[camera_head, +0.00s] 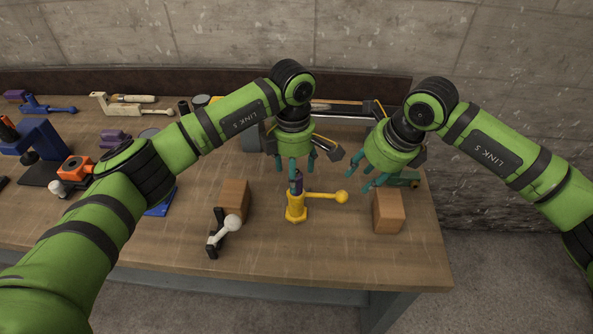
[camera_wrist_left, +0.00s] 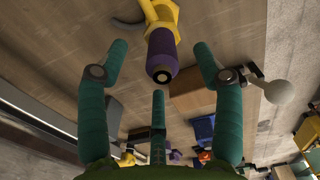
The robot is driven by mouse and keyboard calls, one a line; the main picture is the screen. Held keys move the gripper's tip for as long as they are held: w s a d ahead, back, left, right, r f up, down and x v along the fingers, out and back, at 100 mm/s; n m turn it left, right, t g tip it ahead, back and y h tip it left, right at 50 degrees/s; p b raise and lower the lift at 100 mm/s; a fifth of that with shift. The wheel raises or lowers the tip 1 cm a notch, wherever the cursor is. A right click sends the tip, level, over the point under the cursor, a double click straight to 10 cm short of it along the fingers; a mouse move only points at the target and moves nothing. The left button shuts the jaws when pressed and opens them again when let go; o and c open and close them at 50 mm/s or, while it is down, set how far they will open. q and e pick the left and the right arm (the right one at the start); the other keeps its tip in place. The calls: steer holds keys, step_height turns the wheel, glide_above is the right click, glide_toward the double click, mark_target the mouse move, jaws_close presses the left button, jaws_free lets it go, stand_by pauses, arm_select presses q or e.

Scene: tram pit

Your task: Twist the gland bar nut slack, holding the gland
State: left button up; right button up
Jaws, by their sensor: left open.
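The gland is a purple cylinder (camera_head: 297,184) standing upright out of a yellow bar nut (camera_head: 296,209). The nut's yellow bar ends in a ball (camera_head: 341,197) pointing right. In the left wrist view the purple gland (camera_wrist_left: 161,55) shows its dark round end, with the yellow nut (camera_wrist_left: 160,13) behind it. My left gripper (camera_head: 294,168) points down just above the gland, fingers spread around its line, apparently without touching it. My right gripper (camera_head: 364,172) is above and right of the bar's ball, between ball and right block, fingers apart and empty.
A wooden block (camera_head: 235,199) stands left of the nut, with a black bar and white ball (camera_head: 232,222) before it. Another block (camera_head: 388,211) stands at right near the table's (camera_head: 330,262) right edge. Tools lie at the left and back. The front strip is clear.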

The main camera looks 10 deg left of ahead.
arm_select(q)
steer(key=shift+s+d+f, duration=0.25)
steer(key=shift+d, duration=0.05)
steer(key=shift+f, duration=3.35)
steer(key=c, duration=1.3)
steer(key=o, duration=1.4)
step_height(320, 180, up, 12)
